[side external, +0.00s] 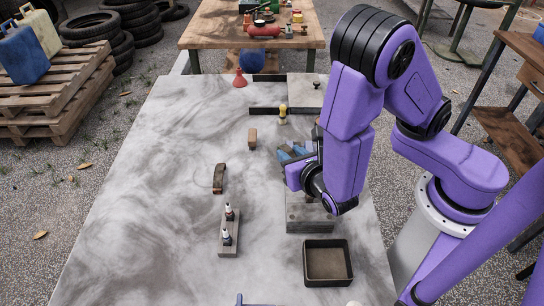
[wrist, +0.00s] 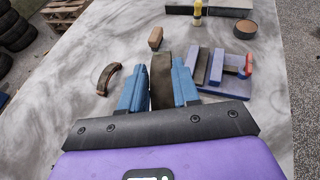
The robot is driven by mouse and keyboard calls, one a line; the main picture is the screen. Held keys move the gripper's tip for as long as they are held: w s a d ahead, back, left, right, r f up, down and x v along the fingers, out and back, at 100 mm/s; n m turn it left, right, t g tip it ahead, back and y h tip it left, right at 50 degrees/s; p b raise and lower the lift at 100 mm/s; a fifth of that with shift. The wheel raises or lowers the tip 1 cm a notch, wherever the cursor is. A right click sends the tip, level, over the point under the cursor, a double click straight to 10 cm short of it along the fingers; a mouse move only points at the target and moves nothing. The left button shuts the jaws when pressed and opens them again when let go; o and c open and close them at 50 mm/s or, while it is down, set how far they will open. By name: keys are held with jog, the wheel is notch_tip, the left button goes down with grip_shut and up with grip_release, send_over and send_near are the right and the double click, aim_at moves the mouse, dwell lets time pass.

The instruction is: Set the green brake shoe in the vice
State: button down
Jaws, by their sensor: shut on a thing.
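The green brake shoe (wrist: 162,78), a dark olive curved strip, stands between the two blue fingers of my gripper (wrist: 160,88) in the wrist view. The fingers are shut on it. In the side view my gripper (side external: 293,154) is over the right half of the table, and the shoe cannot be made out there. The vice (wrist: 218,68), with blue-grey jaws, a flat base and a red handle, stands just right of my fingers in the wrist view. A gap shows between its jaws. In the side view my arm mostly hides it.
A brown curved shoe (side external: 219,178) lies left of my gripper, and a tan block (side external: 252,138) stands beyond it. A grey block (side external: 308,215), a dark tray (side external: 327,282) and a holder with bottles (side external: 229,248) are nearer. The table's left part is clear.

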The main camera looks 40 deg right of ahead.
jog(key=shift+s+d+r, duration=0.25)
jog(key=shift+s+r, duration=0.05)
jog(key=shift+s, duration=0.3)
jog(key=shift+w+d+r, duration=0.1)
jog(key=shift+d, duration=0.05)
jog(key=w+d+r+n+y, duration=0.1)
jog(key=w+d+r, duration=1.1)
jog(key=r, duration=0.1)
jog(key=shift+w+d+r, duration=0.15)
jog(key=shift+w+d, duration=0.1)
jog(key=shift+d, duration=0.1)
